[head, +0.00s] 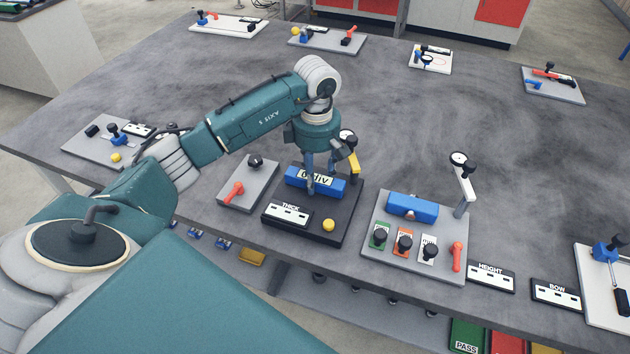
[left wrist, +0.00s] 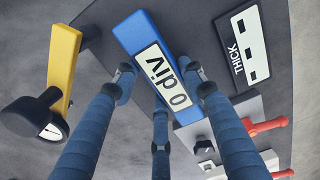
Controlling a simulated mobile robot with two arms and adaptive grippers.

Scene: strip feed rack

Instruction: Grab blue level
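A blue level (head: 300,181), a long block with a white "0 div" label, lies on a black plate (head: 345,215) near the table's front. My left gripper (head: 318,182) reaches down over it from above. In the left wrist view the level (left wrist: 140,32) runs between the gripper's spread fingers (left wrist: 162,85), with fingertips at both long sides. The fingers look open; whether any touches the level I cannot tell. A second blue block (head: 410,206) lies on the grey plate to the right. My right gripper is out of view.
A yellow arm with a dial (left wrist: 63,70) stands close beside the level. A "THICK" card (head: 290,214) and yellow knob (head: 328,225) share the black plate. A grey plate with a red handle (head: 235,190) lies left. The table's middle is clear.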

